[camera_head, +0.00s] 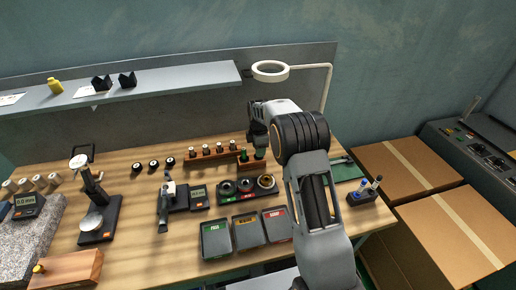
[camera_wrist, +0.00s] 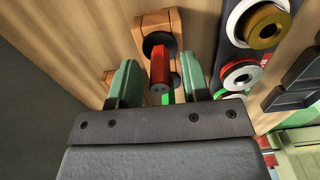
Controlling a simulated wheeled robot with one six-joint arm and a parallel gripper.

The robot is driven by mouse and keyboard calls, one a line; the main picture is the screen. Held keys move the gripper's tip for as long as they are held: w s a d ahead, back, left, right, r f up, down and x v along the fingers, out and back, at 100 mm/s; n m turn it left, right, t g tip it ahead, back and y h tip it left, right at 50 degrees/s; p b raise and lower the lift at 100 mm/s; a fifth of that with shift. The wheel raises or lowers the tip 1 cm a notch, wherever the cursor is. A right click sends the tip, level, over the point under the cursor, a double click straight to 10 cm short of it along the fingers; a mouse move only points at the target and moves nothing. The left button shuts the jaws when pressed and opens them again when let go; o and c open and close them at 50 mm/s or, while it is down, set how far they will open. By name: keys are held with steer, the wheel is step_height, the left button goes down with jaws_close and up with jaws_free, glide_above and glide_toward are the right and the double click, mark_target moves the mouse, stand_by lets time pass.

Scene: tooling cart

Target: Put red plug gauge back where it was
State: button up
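The red plug gauge (camera_wrist: 160,66) shows in the wrist view as a red handle with a black collar, at the end of a narrow wooden rack (camera_wrist: 152,20). My gripper (camera_wrist: 160,82) has its two green fingers on either side of the red handle, with a visible gap on both sides. It is open. In the head view, my gripper (camera_head: 259,153) is low at the right end of the wooden rack (camera_head: 212,160). How deep the gauge sits in the rack is hidden.
Several other gauges (camera_head: 206,150) stand in the rack to the left. A dark holder with rings (camera_head: 225,198) lies in front of the rack, close to my gripper. Three bins (camera_head: 216,240) are nearer. A ring lamp (camera_head: 270,71) overhangs behind.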

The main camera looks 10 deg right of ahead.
steer(key=shift+r, duration=0.1)
steer(key=shift+r+p, duration=0.3)
steer(key=shift+r, duration=0.05)
steer(key=s+r+m+b, duration=0.1)
steer(key=s+r+m, duration=0.25)
steer(key=r, duration=1.25)
steer(key=s+r+m+t, duration=0.25)
steer(key=s+m, duration=0.35)
steer(key=s, duration=0.6)
steer(key=s+f+m+t, duration=0.2)
steer(key=s+f+m, duration=0.2)
steer(key=s+m, duration=0.4)
steer(key=s, duration=0.7)
steer(key=shift+s+a, duration=0.15)
steer(key=shift+a, duration=0.05)
